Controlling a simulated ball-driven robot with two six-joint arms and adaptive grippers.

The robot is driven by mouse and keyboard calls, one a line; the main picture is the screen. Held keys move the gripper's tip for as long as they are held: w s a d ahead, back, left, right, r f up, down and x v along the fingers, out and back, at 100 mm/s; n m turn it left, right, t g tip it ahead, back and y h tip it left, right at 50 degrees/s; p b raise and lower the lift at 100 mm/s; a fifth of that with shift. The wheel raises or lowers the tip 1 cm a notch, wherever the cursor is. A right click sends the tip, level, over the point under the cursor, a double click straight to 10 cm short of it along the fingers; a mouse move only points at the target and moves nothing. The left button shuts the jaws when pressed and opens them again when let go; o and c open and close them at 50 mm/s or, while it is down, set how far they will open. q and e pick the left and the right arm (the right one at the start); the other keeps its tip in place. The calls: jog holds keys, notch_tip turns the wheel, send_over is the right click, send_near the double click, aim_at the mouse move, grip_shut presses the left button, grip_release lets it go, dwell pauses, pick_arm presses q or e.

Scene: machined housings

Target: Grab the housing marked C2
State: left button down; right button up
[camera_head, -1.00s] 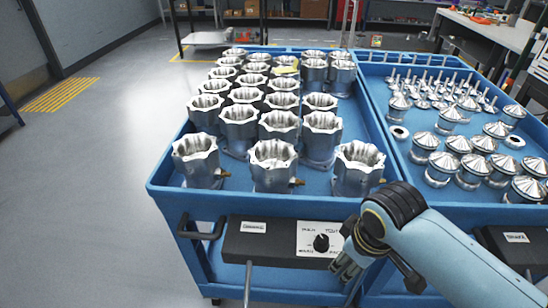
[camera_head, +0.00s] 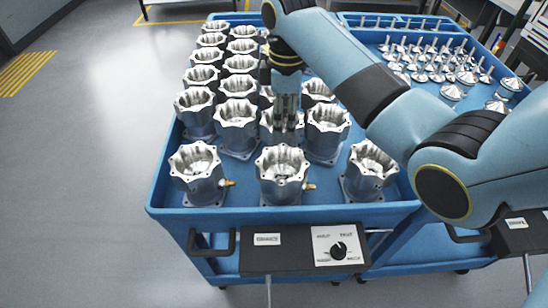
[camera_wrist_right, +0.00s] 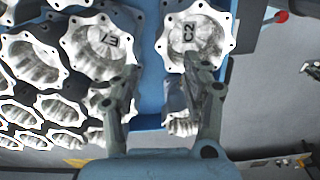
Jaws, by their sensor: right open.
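The housing marked C2 (camera_wrist_right: 193,42) shows at the top of the right wrist view, a silver flanged cup with its black label inside. I cannot tell which housing it is in the head view. My right gripper (camera_head: 287,122) points down over the middle housings of the left blue cart in the head view. In the wrist view its two fingers (camera_wrist_right: 163,78) are apart with nothing held between them. The C2 housing lies beyond the right fingertip, which overlaps its lower edge. My left gripper is out of view.
Many similar housings stand in rows on the blue cart (camera_head: 165,178); one next to C2 carries another mark (camera_wrist_right: 100,42). A control box (camera_head: 300,252) hangs at the front. Open floor is at left.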

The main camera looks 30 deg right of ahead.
aim_at(285, 147)
jog(key=f, duration=0.4)
jog(key=shift+s+f, duration=0.15)
jog(key=shift+s, duration=0.15)
notch_tip(285, 147, down, 5)
jog(key=shift+f, duration=0.1)
jog(key=c, duration=0.4)
jog(key=shift+a, duration=0.1)
jog(key=c, duration=0.4)
grip_shut()
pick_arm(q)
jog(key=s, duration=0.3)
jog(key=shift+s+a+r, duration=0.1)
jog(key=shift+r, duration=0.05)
